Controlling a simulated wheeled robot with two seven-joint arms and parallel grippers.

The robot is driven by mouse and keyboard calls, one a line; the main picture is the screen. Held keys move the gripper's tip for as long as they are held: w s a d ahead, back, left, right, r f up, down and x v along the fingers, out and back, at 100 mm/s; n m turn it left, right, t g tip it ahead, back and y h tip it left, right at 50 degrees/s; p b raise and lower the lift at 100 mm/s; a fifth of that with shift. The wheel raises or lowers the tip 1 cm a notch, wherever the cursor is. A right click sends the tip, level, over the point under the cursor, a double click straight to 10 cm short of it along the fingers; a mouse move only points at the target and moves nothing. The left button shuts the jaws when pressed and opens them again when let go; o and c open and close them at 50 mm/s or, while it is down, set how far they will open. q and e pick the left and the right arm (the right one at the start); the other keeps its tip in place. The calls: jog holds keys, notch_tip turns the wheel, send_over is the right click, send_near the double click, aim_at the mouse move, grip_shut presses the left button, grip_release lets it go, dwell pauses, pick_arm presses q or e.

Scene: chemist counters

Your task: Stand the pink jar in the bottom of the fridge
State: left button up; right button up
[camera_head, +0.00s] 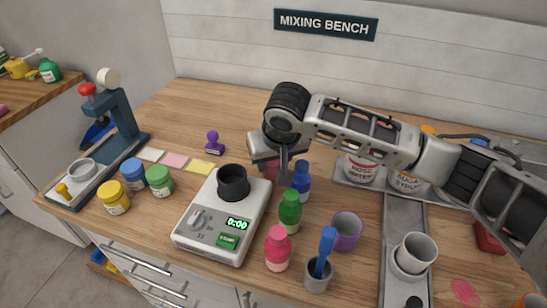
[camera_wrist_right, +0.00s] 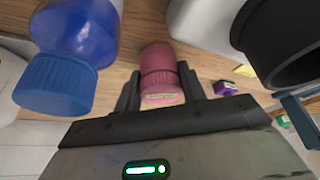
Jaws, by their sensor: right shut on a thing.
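The pink jar (camera_wrist_right: 160,72), dusky pink with a ribbed lid and a pale label, sits between the fingers of my right gripper (camera_wrist_right: 160,95) in the right wrist view. In the head view my right gripper (camera_head: 283,170) reaches down behind the scale, shut on the jar (camera_head: 270,172), which is mostly hidden behind the fingers. The wood counter shows close behind the jar; I cannot tell whether it touches it. My left gripper is not in view. No fridge is visible.
Blue (camera_head: 302,179), green (camera_head: 289,211) and bright pink (camera_head: 278,248) bottles stand in front of my right gripper. A scale (camera_head: 210,245) with a black cup (camera_head: 233,182) is to the left. Counter behind the gripper is clear.

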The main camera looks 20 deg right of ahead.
jog(key=shift+f, duration=0.15)
jog(key=o, duration=1.1)
jog(key=shift+c, duration=0.2)
